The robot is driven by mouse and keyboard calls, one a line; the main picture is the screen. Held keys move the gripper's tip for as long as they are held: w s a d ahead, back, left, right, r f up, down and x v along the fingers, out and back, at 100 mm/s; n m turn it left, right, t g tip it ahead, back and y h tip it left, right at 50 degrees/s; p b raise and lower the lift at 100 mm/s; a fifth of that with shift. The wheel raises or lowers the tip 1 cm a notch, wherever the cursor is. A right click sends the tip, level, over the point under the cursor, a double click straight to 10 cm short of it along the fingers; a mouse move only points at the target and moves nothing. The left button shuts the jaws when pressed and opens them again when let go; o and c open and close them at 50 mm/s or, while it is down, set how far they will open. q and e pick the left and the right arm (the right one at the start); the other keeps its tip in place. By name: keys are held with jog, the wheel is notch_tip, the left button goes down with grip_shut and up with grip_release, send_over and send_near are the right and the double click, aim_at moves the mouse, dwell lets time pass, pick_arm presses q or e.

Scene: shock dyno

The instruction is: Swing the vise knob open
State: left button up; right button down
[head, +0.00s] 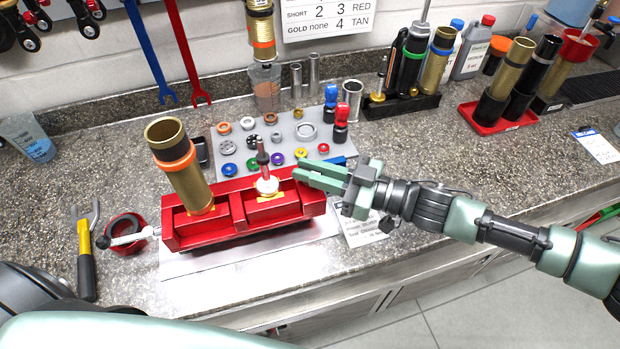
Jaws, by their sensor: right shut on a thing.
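The red vise (240,225) stands on a pale plate at the front of the counter. A gold tube with an orange band (180,165) leans in the left bay. A shaft with a pale round base (265,180) stands in the right bay. My right gripper (300,172) is shut at the vise's right back corner; its fingers hide the exact contact. My left gripper is not in view.
A grey mat (285,128) with several coloured rings lies behind the vise. A red tray (495,122) with tubes stands at right. The right front counter is mostly clear.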

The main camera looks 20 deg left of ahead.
jog(key=n+g+b, duration=0.2)
jog(key=g, duration=0.1)
jog(key=n+g+h+b, duration=0.1)
jog(key=n+g+b, duration=0.1)
jog(key=g+b, duration=0.1)
jog(key=n+g+h+b, duration=0.1)
jog(key=n+g+b, duration=0.1)
jog(key=g+b, duration=0.1)
jog(key=shift+w+a+f, duration=0.1)
jog(key=shift+f, duration=0.15)
jog(key=shift+r+n+g+h+b, duration=0.1)
jog(key=shift+n+g+h+b, duration=0.4)
jog(key=shift+g+b, duration=0.4)
jog(key=shift+r+n+g+b, duration=0.15)
jog(key=shift+n+g+b, duration=0.2)
jog(key=shift+n+g, duration=0.05)
jog(key=shift+r, duration=0.1)
jog(key=c, duration=1.4)
grip_release()
